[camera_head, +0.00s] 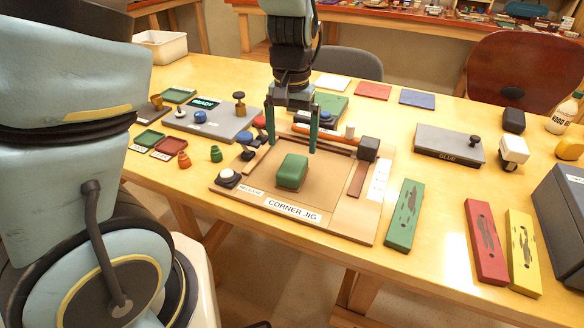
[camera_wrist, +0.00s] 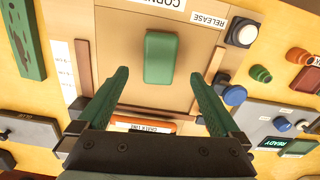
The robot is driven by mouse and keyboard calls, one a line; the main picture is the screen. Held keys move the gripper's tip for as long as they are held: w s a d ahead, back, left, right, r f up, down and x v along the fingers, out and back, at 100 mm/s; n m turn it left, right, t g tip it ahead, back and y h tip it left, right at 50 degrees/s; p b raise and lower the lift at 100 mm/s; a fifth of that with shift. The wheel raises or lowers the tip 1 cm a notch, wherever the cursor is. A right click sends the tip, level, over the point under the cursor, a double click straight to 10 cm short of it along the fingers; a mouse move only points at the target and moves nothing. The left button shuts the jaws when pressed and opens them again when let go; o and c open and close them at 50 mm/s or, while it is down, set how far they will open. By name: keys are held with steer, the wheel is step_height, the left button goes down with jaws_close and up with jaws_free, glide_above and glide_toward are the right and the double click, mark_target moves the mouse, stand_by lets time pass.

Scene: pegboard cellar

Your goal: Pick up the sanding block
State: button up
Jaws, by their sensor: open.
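A green block with rounded edges (camera_head: 292,171), which looks like the sanding block, lies flat on the corner jig (camera_head: 334,222). In the wrist view the block (camera_wrist: 160,58) shows ahead, between the lines of my two fingers. My gripper (camera_head: 292,148) points down with its green fingers apart and nothing between them. It is above the jig, just behind the block in the head view, and does not appear to touch it. The wrist view also shows my open gripper (camera_wrist: 158,76).
A grey glue plate (camera_head: 449,144) and green, red and yellow bars (camera_head: 405,215) lie to the right. A grey READY panel (camera_head: 208,122) stands to the left.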

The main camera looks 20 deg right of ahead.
mark_target(293, 165)
steer(key=shift+w+d+f+p, duration=0.1)
steer(key=shift+f+p, duration=0.4)
steer(key=shift+f, duration=1.65)
steer(key=shift+w+d+f+p, duration=0.1)
steer(key=shift+f+p, duration=0.35)
steer(key=shift+f, duration=1.7)
steer(key=c, duration=1.5)
steer(key=shift+o, duration=0.2)
steer(key=shift+r, duration=0.1)
step_height(293, 165, up, 10)
steer(key=shift+f+b, duration=0.1)
steer(key=shift+b, duration=0.7)
